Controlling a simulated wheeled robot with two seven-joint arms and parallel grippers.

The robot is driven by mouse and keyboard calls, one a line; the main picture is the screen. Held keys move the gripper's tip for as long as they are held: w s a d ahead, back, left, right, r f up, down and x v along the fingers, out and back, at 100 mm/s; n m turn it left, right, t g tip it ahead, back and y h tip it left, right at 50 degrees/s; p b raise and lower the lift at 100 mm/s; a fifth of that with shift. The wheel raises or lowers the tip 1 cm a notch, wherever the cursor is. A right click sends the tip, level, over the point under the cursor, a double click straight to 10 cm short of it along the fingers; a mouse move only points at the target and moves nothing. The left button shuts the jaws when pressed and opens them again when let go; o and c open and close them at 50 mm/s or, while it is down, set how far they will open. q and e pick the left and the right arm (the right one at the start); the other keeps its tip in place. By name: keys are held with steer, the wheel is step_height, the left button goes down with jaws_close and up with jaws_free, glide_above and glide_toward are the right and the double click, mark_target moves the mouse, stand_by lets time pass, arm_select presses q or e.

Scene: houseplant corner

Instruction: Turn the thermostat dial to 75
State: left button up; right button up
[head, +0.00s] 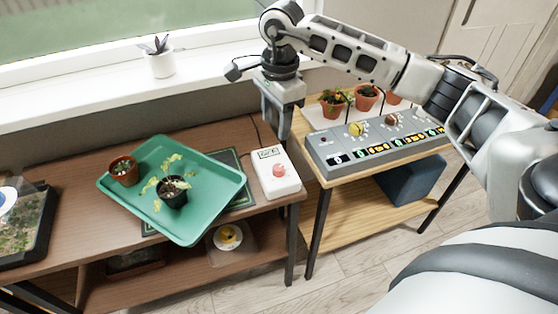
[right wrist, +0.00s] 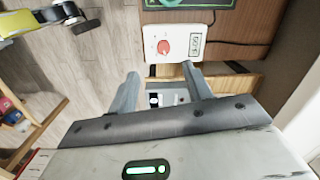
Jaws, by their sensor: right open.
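The white thermostat box (head: 282,187) lies at the right end of the brown bench, with a red dial (head: 279,170) and a small display (head: 268,154). In the right wrist view the thermostat (right wrist: 180,30) shows beyond the fingertips, with its red dial (right wrist: 163,47) and display (right wrist: 196,41); I cannot read the digits surely. My right gripper (head: 284,132) is open and empty, pointing down above and behind the thermostat, apart from it. It also shows in the right wrist view (right wrist: 160,75).
A green tray (head: 216,208) with two potted plants lies left of the thermostat, on a dark mat. A grey control panel (head: 345,168) with knobs stands on the lighter table at right, with terracotta pots (head: 331,108) behind it. A white pot (head: 160,64) stands on the sill.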

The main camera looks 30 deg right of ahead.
steer(key=d, duration=0.1)
steer(key=p, duration=0.1)
glide_toward(279, 167)
steer(key=shift+h, duration=0.3)
steer(key=f, duration=0.9)
steer(key=shift+w+a, duration=0.15)
steer(key=shift+a, duration=0.1)
steer(key=shift+r, duration=0.1)
steer(key=c, duration=1)
